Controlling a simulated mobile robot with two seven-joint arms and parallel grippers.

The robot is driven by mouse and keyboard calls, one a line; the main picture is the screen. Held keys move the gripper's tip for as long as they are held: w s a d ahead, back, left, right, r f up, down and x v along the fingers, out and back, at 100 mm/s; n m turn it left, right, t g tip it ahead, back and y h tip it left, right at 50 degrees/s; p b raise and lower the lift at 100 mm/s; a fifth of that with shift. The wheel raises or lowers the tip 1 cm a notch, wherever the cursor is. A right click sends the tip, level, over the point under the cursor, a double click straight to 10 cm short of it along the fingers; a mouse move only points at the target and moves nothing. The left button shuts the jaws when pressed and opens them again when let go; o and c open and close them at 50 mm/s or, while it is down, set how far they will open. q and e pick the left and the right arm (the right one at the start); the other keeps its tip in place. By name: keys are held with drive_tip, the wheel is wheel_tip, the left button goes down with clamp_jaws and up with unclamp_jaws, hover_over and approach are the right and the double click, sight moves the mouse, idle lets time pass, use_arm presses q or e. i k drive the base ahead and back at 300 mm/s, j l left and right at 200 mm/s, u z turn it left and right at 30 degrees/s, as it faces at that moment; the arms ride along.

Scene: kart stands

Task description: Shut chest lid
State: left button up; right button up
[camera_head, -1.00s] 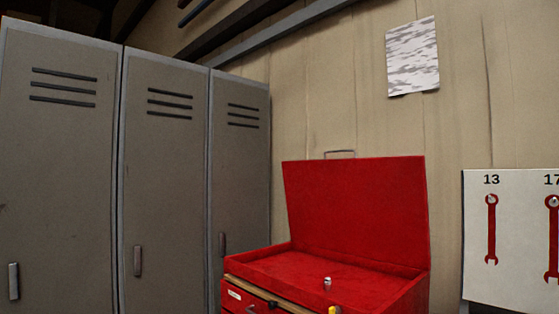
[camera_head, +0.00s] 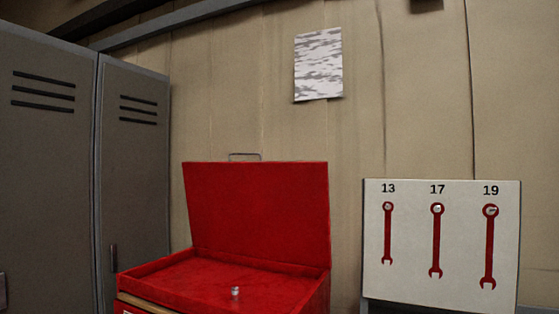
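The red tool chest (camera_head: 322,296) stands against the wall at the lower middle of the head view. Its red lid (camera_head: 257,208) is raised and leans upright at the back, with a thin metal handle (camera_head: 244,155) at its top edge. The open top tray shows a red floor with a small silver cylindrical object (camera_head: 236,292) in it. The lower part of the chest is cut off by the frame's bottom edge. Neither of my grippers is in view.
Grey lockers (camera_head: 134,180) stand to the left of the chest. A white board (camera_head: 410,260) with red wrench shapes marked 13, 17 and 19 stands to the right. A printed sheet (camera_head: 318,65) hangs on the wooden wall above.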

sight(280, 211)
drive_tip(key=u, duration=0.1)
drive_tip(key=j+z, duration=0.15)
drive_tip(key=z, duration=0.2)
drive_tip(key=i+j+z, duration=0.1)
drive_tip(key=z, duration=0.3)
drive_tip(key=j+z, duration=0.2)
drive_tip(key=z, duration=0.15)
drive_tip(key=j+z, duration=0.3)
drive_tip(key=k+j+z, duration=0.1)
drive_tip(key=j+z, duration=0.2)
drive_tip(key=j, duration=0.2)
drive_tip(key=k+j, duration=0.1)
drive_tip(key=j, duration=0.2)
drive_tip(key=j+z, duration=0.15)
drive_tip(key=j, duration=0.15)
drive_tip(key=k+j, duration=0.15)
drive_tip(key=j+z, duration=0.05)
drive_tip(key=j, duration=0.1)
